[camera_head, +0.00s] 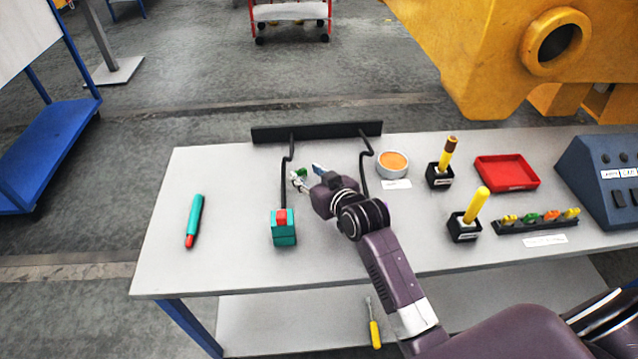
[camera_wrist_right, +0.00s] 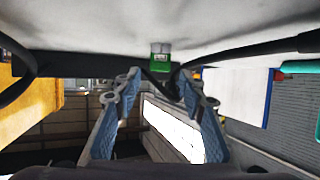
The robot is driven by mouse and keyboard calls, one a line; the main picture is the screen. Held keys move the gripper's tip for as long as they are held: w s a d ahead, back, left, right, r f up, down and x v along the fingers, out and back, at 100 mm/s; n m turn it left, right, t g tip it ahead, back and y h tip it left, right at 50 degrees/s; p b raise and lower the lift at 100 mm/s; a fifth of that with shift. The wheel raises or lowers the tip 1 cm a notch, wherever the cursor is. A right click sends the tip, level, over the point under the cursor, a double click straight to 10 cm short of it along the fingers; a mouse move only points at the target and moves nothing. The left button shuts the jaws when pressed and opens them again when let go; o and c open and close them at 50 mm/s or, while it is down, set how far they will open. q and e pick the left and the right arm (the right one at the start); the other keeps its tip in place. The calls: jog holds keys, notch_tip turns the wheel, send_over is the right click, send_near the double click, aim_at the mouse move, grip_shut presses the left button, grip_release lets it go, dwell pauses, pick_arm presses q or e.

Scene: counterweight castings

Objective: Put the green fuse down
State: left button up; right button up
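The green fuse (camera_head: 302,173) is on the grey table behind the teal block, small in the head view. In the right wrist view the green fuse (camera_wrist_right: 160,62) appears at the table surface, its pale end towards the tabletop. My right gripper (camera_head: 301,183) is at the fuse. In the wrist view its two blue-padded fingers (camera_wrist_right: 159,76) are spread apart, with the fuse just beyond and between their tips, and no finger visibly touches it. Whether the fuse rests fully on the table is hard to tell. My left gripper is not in view.
A black rail (camera_head: 318,132) with two bent black rods is close around my gripper. A teal block with red top (camera_head: 284,228) is in front. A teal and red marker (camera_head: 194,220) lies left. A bowl (camera_head: 393,163), red tray (camera_head: 506,172) and fuse rack (camera_head: 537,222) are right.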

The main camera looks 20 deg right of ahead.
jog(key=v, duration=0.7)
jog(key=shift+s+b, duration=0.3)
jog(key=shift+r, duration=0.1)
